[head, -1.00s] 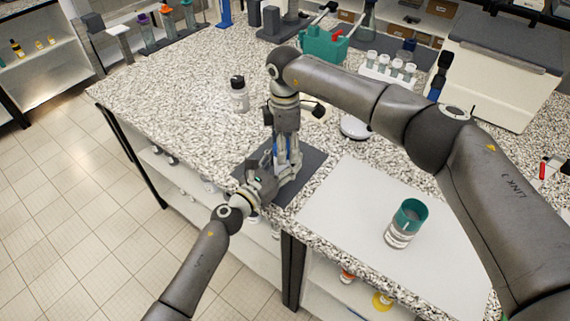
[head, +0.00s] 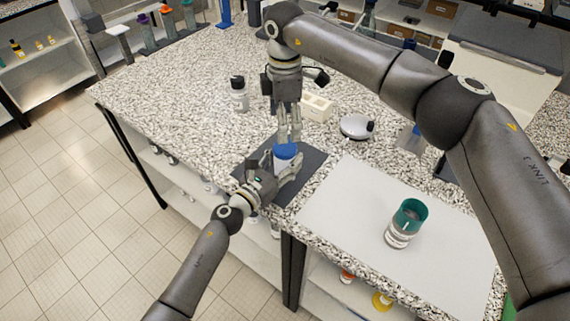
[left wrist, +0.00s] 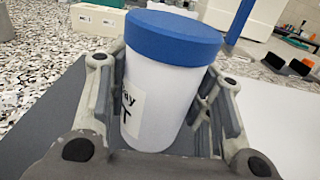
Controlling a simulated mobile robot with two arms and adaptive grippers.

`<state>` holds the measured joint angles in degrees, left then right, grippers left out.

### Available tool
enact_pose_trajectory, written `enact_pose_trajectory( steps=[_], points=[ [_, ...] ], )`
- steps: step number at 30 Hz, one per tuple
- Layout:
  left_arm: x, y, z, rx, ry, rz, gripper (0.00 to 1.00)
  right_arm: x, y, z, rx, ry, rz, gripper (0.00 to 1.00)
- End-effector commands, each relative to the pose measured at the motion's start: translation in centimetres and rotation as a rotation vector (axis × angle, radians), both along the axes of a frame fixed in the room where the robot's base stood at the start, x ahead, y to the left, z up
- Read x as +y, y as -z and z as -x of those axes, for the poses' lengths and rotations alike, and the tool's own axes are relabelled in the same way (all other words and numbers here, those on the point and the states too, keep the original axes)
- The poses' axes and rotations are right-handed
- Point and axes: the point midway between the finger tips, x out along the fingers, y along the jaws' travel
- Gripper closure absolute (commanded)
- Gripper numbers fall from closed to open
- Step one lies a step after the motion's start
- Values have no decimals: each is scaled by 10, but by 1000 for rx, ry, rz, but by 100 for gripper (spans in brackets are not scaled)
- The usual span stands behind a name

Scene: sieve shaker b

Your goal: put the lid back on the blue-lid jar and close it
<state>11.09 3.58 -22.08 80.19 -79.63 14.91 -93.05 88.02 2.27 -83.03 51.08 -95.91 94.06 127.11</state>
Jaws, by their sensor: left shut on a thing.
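The white jar (left wrist: 155,105) stands upright between the fingers of my left gripper (left wrist: 165,85), which is shut on its body. The blue lid (left wrist: 172,38) sits level on top of the jar, with no visible gap at its rim. In the head view the blue lid (head: 287,151) shows above the left gripper (head: 285,170), over the dark mat. My right gripper (head: 289,138) points down just above the lid and looks clear of it. Its finger spacing is too small to judge. The left wrist view shows no fingers on the lid.
The dark mat (head: 312,165) lies near the bench's front edge. A white board (head: 350,205) to its right bears a clear jar with a teal top (head: 408,216). A black-capped bottle (head: 239,95), a white block (head: 318,107) and a round device (head: 357,127) stand behind.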

Motion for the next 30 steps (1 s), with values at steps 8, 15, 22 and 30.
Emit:
enact_pose_trajectory(
  steps=[8,15,22,30],
  points=[
    [0,0,0,0,0,0,100,0,-36,0,0,1,0,22],
    [0,0,0,0,0,0,100,0,-39,0,1,1,1,22],
    [0,0,0,0,0,0,36,0,-39,0,1,1,1,22],
    [0,0,0,0,0,0,28,0,-39,0,1,1,1,22]
  ],
)
